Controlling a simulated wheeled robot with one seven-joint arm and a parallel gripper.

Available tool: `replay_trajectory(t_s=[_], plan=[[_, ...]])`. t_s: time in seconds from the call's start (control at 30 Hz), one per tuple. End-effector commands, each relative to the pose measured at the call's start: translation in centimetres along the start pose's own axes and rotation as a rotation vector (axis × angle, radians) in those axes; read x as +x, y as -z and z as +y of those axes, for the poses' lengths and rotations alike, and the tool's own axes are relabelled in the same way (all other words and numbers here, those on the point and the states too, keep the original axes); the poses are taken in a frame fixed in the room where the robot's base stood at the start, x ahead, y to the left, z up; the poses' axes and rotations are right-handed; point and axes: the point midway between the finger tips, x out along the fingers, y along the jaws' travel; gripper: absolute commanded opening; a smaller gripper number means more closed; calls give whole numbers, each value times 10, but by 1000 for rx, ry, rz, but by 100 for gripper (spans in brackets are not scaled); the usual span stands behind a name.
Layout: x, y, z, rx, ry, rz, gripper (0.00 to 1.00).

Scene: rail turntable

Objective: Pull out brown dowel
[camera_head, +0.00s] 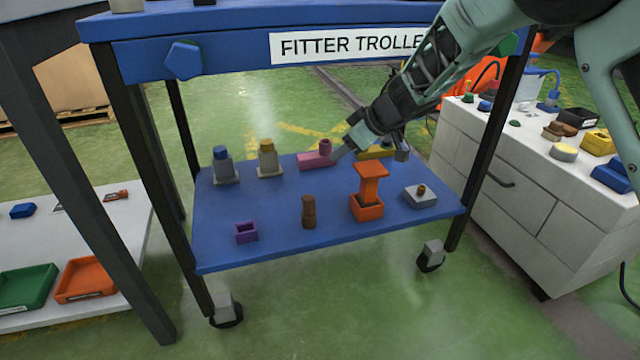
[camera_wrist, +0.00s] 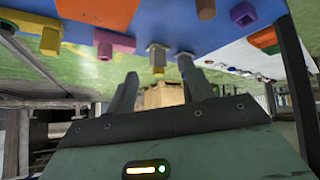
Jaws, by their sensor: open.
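On the blue lower shelf (camera_head: 270,225) of the trolley, a small brown dowel (camera_head: 421,190) stands upright in a grey block (camera_head: 410,198) at the right. A thicker brown cylinder (camera_head: 308,212) stands upright at the front middle; it also shows at the top of the wrist view (camera_wrist: 206,9). My gripper (camera_head: 342,151) reaches in from the upper right, near a pink block (camera_head: 314,161) at the shelf's back. In the wrist view its two fingers (camera_wrist: 158,82) are apart with nothing held between them. It is well away from both brown things.
An orange stand (camera_head: 368,190) is beside the grey block. Two grey holders (camera_head: 225,170) (camera_head: 268,160), a purple open box (camera_head: 246,233) and a yellow part (camera_head: 373,153) share the shelf. The trolley's upper deck (camera_head: 200,30) and dark legs (camera_head: 483,130) bound the space.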

Motion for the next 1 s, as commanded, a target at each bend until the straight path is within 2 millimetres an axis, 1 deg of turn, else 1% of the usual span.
replay_trajectory(t_s=[0.03, 0.1, 0.2, 0.3, 0.4, 0.53, 0.63, 1.0], plan=[[19, 2, -18, -57, 66, -40, 53], [37, -1, -36, -116, 142, -104, 53], [53, -8, -56, -177, 216, -194, 53], [61, -14, -68, -215, 256, -263, 53], [65, -19, -72, -233, 273, -302, 53], [71, -22, -75, -238, 278, -313, 53], [79, -26, -76, -237, 278, -312, 53], [127, -44, -88, -237, 277, -309, 53]])
